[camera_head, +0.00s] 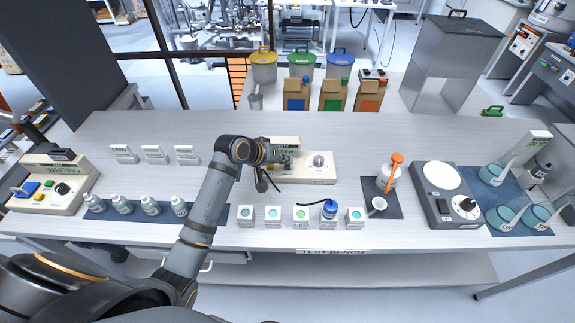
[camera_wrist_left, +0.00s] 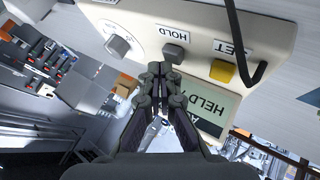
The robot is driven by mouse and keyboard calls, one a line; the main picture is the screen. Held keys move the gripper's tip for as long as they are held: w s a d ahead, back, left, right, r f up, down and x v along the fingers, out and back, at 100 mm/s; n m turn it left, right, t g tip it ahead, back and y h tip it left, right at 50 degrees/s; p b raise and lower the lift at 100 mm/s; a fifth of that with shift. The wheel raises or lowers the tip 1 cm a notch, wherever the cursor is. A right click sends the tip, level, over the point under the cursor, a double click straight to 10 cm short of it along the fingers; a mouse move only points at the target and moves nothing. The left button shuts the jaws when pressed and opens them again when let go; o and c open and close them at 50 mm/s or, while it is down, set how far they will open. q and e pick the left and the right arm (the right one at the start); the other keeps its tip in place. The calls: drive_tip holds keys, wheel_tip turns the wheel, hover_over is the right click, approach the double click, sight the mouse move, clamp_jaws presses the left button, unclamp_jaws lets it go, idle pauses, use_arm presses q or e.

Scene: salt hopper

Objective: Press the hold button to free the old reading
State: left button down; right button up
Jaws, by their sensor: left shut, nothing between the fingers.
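The cream bench meter (camera_head: 320,172) stands mid-table with a knob on its right. In the left wrist view the meter's panel (camera_wrist_left: 150,22) appears upside down. Its grey hold button (camera_wrist_left: 173,53) sits by a HOLD label, between a knob (camera_wrist_left: 118,45) and a yellow button (camera_wrist_left: 222,70). My right gripper is out of view.
Small bottles (camera_head: 150,206) sit on a mat at the left. Bags (camera_head: 333,94) stand behind.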

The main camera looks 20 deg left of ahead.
sight(285, 167)
use_arm(q)
drive_tip(key=shift+f, duration=0.55)
idle(0.5)
drive_tip(key=shift+r+p, duration=1)
drive_tip(key=shift+p, duration=0.2)
drive_tip(key=shift+r+p, duration=0.3)
wheel_tip(285, 167, up, 5)
drive_tip(key=p, duration=0.5)
drive_tip(key=shift+f, duration=0.3)
